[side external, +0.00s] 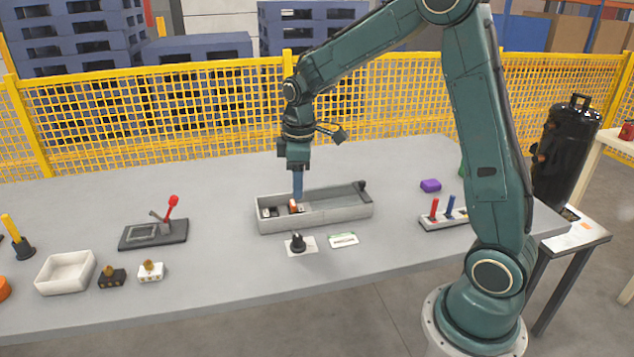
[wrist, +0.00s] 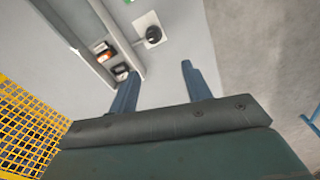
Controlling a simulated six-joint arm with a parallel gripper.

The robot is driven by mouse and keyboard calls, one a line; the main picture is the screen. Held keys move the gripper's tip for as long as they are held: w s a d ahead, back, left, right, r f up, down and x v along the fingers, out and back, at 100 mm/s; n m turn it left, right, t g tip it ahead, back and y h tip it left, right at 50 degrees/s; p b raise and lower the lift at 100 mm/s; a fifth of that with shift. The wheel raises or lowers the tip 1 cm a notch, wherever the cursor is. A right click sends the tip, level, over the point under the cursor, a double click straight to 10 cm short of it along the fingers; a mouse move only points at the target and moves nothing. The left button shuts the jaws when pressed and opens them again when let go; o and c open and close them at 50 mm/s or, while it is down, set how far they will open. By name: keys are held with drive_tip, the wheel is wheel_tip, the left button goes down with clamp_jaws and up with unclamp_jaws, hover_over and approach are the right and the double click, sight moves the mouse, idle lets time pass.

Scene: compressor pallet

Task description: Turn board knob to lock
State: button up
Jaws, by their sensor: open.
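The board knob (side external: 297,243) is black and stands on a small white plate on the table, in front of the grey tray. In the wrist view the knob (wrist: 153,36) lies beyond my fingertips, between their lines, with nothing touching it. My gripper (side external: 297,196) points down and looks to be over or just in front of the tray. In the wrist view my gripper (wrist: 158,68) has its two blue fingers wide apart with nothing between them. One finger overlaps the tray wall in that view. Which way the knob is turned is too small to tell.
The long grey tray (side external: 330,214) holds small parts. A white-and-green card (side external: 343,240) lies right of the knob. A red-handled lever (side external: 170,203), a white bin (side external: 65,272) and two small connectors stand left. A lever block (side external: 445,220) stands right. The table front is clear.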

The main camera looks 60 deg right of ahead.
hover_over(297, 237)
wheel_tip(297, 237, down, 4)
drive_tip(key=shift+s+f+n+g, duration=0.1)
drive_tip(key=shift+n+g, duration=0.2)
drive_tip(key=shift+n, duration=0.1)
drive_tip(key=shift+f, duration=0.15)
wheel_tip(297, 237, down, 13)
drive_tip(key=shift+f, duration=0.2)
idle(0.3)
drive_tip(key=c, duration=1)
